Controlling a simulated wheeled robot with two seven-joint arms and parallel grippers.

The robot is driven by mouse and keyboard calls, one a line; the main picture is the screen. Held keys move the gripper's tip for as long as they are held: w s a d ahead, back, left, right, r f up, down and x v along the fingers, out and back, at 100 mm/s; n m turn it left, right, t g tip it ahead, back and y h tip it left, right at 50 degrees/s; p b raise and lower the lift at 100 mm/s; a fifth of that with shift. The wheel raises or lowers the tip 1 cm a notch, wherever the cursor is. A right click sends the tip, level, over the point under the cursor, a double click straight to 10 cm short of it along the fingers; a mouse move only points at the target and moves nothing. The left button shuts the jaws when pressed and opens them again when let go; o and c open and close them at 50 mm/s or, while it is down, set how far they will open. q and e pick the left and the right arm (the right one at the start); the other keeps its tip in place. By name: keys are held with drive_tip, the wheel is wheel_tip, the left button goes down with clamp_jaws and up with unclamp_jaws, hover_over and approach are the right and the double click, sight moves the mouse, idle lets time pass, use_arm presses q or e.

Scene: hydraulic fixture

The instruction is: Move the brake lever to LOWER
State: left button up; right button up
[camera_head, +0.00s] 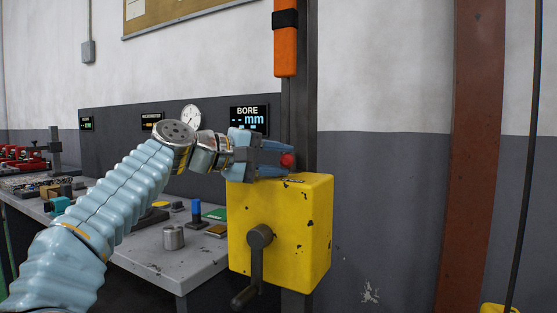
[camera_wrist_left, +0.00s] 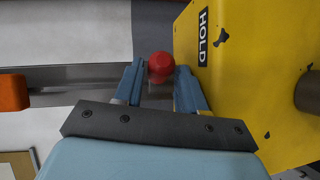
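My left gripper (camera_head: 289,158) comes in from the left at the knob's height. In the left wrist view the red knob (camera_wrist_left: 160,67) lies between the two blue fingertips of my left gripper (camera_wrist_left: 159,72), with a finger close on each side. I cannot tell whether both fingers press on it. A black HOLD label (camera_wrist_left: 203,36) shows on the yellow box face beside the right finger. The lever's shaft is mostly hidden. My right gripper is not in view.
A dark crank handle (camera_head: 258,255) sticks out of the front of the yellow box. A dark post (camera_head: 300,110) with an orange bar (camera_head: 285,45) rises behind it. A grey bench (camera_head: 180,262) with small parts stands at left. The wall at right is clear up to a rusty column (camera_head: 470,150).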

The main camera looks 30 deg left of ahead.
use_arm(q)
drive_tip(key=v, duration=1.3)
drive_tip(key=shift+s+a+b, duration=0.25)
drive_tip(key=shift+s+b, duration=0.1)
drive_tip(key=shift+b, duration=0.1)
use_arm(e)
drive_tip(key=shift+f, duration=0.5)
